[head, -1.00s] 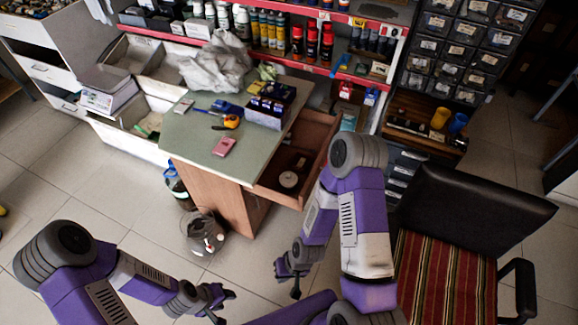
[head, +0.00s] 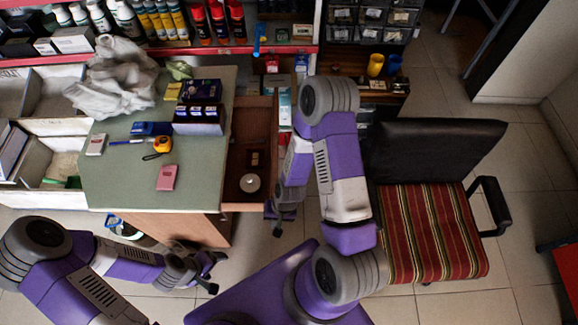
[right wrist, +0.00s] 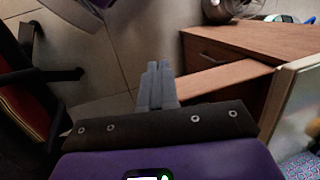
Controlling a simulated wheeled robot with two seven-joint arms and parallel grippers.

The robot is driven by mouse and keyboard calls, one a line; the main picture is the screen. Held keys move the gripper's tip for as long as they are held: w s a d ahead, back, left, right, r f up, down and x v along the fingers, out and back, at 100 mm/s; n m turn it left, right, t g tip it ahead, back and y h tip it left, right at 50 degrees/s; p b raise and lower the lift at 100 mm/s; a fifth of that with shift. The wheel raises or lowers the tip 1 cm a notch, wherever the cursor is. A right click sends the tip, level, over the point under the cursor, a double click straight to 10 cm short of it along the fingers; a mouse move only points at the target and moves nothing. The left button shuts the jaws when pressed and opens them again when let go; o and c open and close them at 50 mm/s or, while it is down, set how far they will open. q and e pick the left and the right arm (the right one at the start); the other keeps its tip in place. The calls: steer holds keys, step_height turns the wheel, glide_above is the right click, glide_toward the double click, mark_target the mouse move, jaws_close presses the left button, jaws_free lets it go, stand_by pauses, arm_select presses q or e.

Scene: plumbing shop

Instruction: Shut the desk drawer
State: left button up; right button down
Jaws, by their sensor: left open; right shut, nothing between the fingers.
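The desk (head: 125,190) has a green top and wooden sides. Its drawer (head: 238,165) stands pulled out on the desk's right side, with a round pale roll (head: 250,183) and small items inside. My left gripper (head: 212,278) is open and empty, in front of the desk's near side.
A chair (head: 435,230) with a striped seat stands right of my right arm. Boxes (head: 198,118), a tape measure (head: 163,144) and a pink pad (head: 167,178) lie on the desk. Shelves run along the back. Open tiled floor (head: 460,300) lies at the front right.

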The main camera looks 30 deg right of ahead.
arm_select(q)
steer(key=shift+o, duration=0.7)
step_height(320, 180, down, 2)
steer(key=shift+d+f+b, duration=0.1)
steer(key=shift+b, duration=0.75)
arm_select(e)
steer(key=w+d+r+m+t+b, duration=0.1)
steer(key=w+d+r+m, duration=0.35)
steer(key=d+m, duration=0.45)
steer(key=w+d+r+m+t+b, duration=0.1)
steer(key=w+d+r+m, duration=0.2)
steer(key=w+d+m, duration=0.5)
arm_select(q)
steer(key=shift+s+f+b, duration=0.1)
steer(key=shift+f+b, duration=1.75)
steer(key=shift+f, duration=0.95)
arm_select(e)
steer(key=w+a+f+m, duration=0.1)
steer(key=a+f, duration=0.3)
steer(key=f, duration=0.4)
steer(key=shift+w+a+f+y, duration=0.3)
steer(key=shift+w+a+f, duration=0.05)
steer(key=shift+w+a, duration=0.1)
